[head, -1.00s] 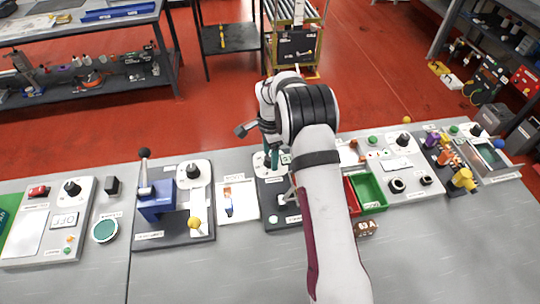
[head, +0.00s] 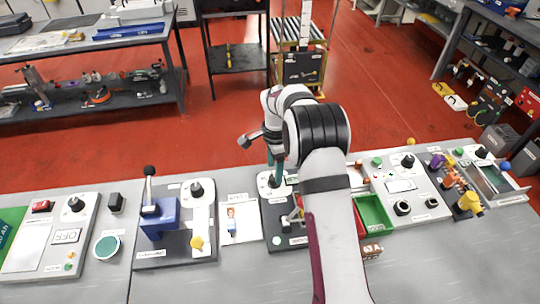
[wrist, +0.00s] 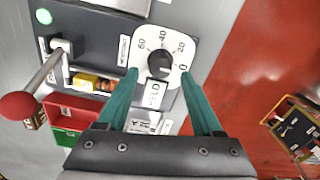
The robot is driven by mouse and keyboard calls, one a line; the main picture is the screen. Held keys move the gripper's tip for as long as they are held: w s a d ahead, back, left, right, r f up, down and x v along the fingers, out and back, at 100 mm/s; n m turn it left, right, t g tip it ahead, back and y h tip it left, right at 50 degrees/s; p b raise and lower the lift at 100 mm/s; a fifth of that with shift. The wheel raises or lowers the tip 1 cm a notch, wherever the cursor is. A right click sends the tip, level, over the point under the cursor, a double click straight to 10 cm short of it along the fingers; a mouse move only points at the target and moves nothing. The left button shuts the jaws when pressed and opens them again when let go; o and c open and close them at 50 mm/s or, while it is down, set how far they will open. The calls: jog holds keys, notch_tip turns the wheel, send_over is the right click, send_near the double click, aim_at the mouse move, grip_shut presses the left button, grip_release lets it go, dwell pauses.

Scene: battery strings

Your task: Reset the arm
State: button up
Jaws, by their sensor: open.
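My gripper (wrist: 160,88) is open and empty in the wrist view, its two teal fingers spread on either side of a white dial plate with a black knob (wrist: 160,65). The fingers appear to be above the plate, and I see no contact. In the head view my gripper (head: 275,160) points down over the dark station in the middle of the bench, partly hidden by my arm. A lever with a red ball (wrist: 18,105) sticks out from that station, beside a small yellow part (wrist: 93,83) in a slot.
A red bin (wrist: 85,108) and a green bin (head: 373,212) stand beside the station. A blue lever press (head: 158,218) and a picture card (head: 238,220) are to the left. Knob panels (head: 400,185) and small coloured parts are to the right. Red floor (head: 230,125) lies open behind the bench.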

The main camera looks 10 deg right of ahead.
jog(key=s+a+r+n, duration=0.1)
jog(key=s+r+n, duration=0.4)
jog(key=s+r, duration=1.05)
jog(key=s+a+n+y, duration=0.1)
jog(key=s+n, duration=0.4)
jog(key=s, duration=1.6)
jog(key=shift+s+a+f+y, duration=0.2)
jog(key=shift+s+a+y, duration=0.2)
jog(key=shift+a, duration=0.35)
